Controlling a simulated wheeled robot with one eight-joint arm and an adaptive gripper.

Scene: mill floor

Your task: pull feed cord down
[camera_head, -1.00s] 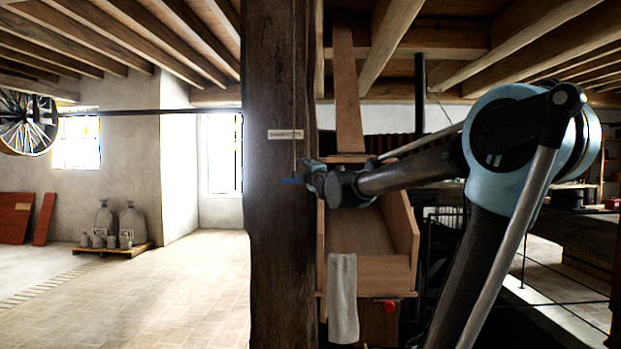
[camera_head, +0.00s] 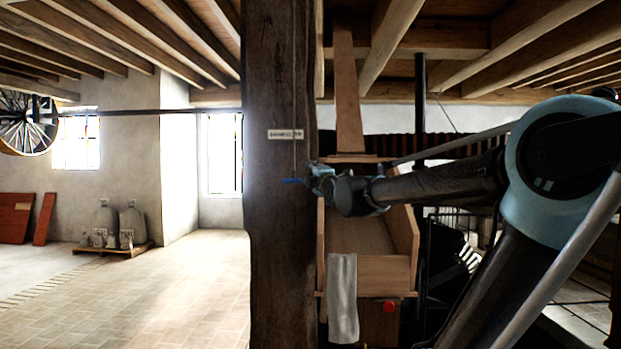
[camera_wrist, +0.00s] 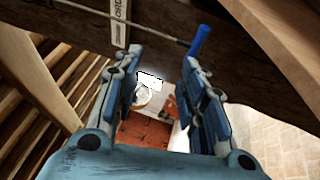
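The feed cord (camera_head: 295,90) hangs down the front of the dark wooden post and ends in a blue handle (camera_head: 293,181). In the wrist view the cord (camera_wrist: 140,31) runs across the top to the blue handle (camera_wrist: 200,41), past the tip of the right-hand finger. My gripper (camera_head: 314,178) is just right of the handle in the head view. In the wrist view my gripper (camera_wrist: 160,59) is open, with nothing between its fingers. Whether a finger touches the handle cannot be told.
The wooden post (camera_head: 280,240) carries a small label (camera_head: 286,134) above the handle. A wooden hopper (camera_head: 368,270) with a hanging grey cloth (camera_head: 342,298) and a red button (camera_head: 389,306) stands right of the post. Sacks (camera_head: 132,224) stand on a pallet at left; the floor before them is clear.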

